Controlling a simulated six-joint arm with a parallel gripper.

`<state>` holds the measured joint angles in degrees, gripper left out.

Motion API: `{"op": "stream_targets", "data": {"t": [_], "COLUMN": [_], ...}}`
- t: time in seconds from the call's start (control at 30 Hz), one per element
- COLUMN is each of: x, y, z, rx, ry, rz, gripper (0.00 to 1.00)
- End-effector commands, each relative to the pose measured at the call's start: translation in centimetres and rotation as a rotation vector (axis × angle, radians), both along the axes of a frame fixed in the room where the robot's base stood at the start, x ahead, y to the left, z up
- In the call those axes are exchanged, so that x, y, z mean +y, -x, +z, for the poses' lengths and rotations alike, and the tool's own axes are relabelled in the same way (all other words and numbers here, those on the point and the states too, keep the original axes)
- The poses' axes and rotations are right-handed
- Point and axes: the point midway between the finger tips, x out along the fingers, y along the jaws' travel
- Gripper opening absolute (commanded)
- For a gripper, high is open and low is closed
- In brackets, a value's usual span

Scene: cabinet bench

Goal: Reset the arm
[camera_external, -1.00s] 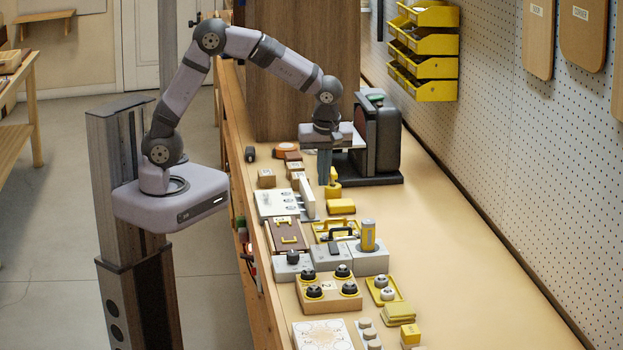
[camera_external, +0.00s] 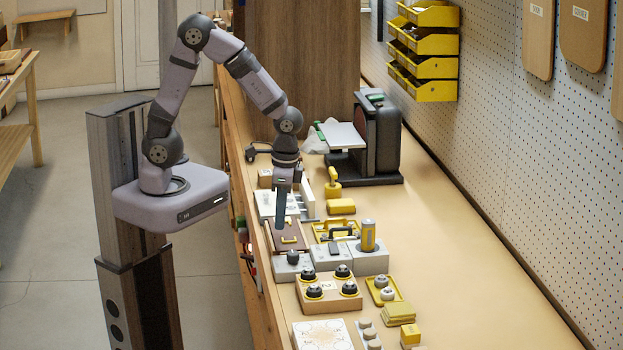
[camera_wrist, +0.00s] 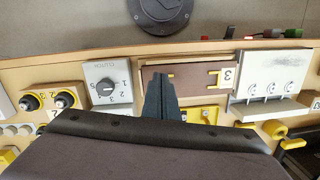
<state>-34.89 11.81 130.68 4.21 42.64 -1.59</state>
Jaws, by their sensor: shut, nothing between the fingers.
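My gripper (camera_external: 281,222) points down over the left side of the bench, above the brown panel with yellow handles (camera_external: 290,238). Its fingers are together with nothing between them. In the wrist view the closed fingers (camera_wrist: 158,84) show in front of the same brown panel (camera_wrist: 188,79). I cannot tell the exact height of the fingertips above the panel.
A grey dial block (camera_wrist: 106,82) and a white switch panel (camera_wrist: 268,78) flank the brown panel. Knob boxes (camera_external: 328,292) stand nearer the camera. A black machine (camera_external: 377,138) stands farther back. The right side of the bench (camera_external: 450,270) is clear.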

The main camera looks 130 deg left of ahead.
Motion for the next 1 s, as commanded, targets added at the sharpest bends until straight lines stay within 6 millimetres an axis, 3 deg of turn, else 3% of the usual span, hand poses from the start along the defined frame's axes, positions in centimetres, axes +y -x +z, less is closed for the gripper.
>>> {"op": "stream_targets", "data": {"t": [0.1, 0.2, 0.3, 0.4, 0.63, 0.87, 1.0], "x": [-6.1, -10.0, -12.7, -14.5, -17.1, -17.4, -17.4], "y": [1.4, 2.5, 2.6, 1.5, 0.7, 0.7, 0.7], "z": [0.0, 0.3, 1.0, 2.1, 2.8, 2.6, 1.3], "rx": [-0.005, -0.006, -0.027, -0.070, -0.103, -0.102, -0.101], "ry": [0.038, 0.052, 0.043, 0.027, 0.021, 0.020, 0.021], "rz": [-0.125, -0.226, -0.342, -0.442, -0.564, -0.578, -0.577], "gripper": [0.00, 0.00, 0.00, 0.00, 0.00, 0.00, 0.00]}}
